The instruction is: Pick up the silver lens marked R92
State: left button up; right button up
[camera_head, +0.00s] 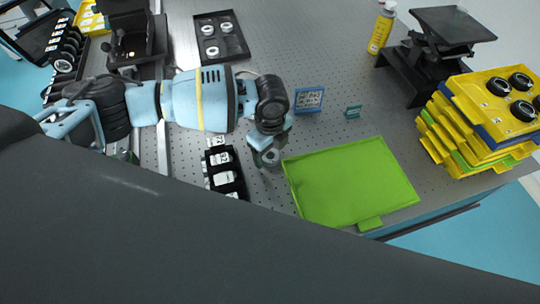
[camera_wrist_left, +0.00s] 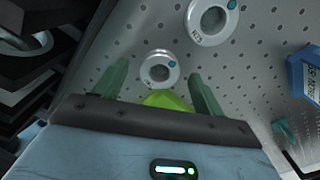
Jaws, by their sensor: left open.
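My left gripper (camera_head: 266,147) points down over the perforated table, left of the green tray. In the left wrist view its fingers (camera_wrist_left: 160,82) are apart with nothing held between them. I cannot read R92 for sure on either. In the head view a silver lens (camera_head: 270,158) shows at the fingertips, partly covered. My right gripper is not in view.
A black rack (camera_head: 225,172) with white-labelled pieces stands left of the gripper. The green tray (camera_head: 350,182) lies empty to the right. A blue-framed sign (camera_head: 309,99) and a small teal stand (camera_head: 353,112) are behind. Stacked yellow trays (camera_head: 487,105) stand far right.

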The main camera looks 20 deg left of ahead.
aim_at(270, 155)
pick_arm(q)
jog(key=shift+f, duration=0.45)
jog(key=c, duration=1.1)
notch_tip(270, 155, up, 10)
jog(key=shift+r, duration=0.1)
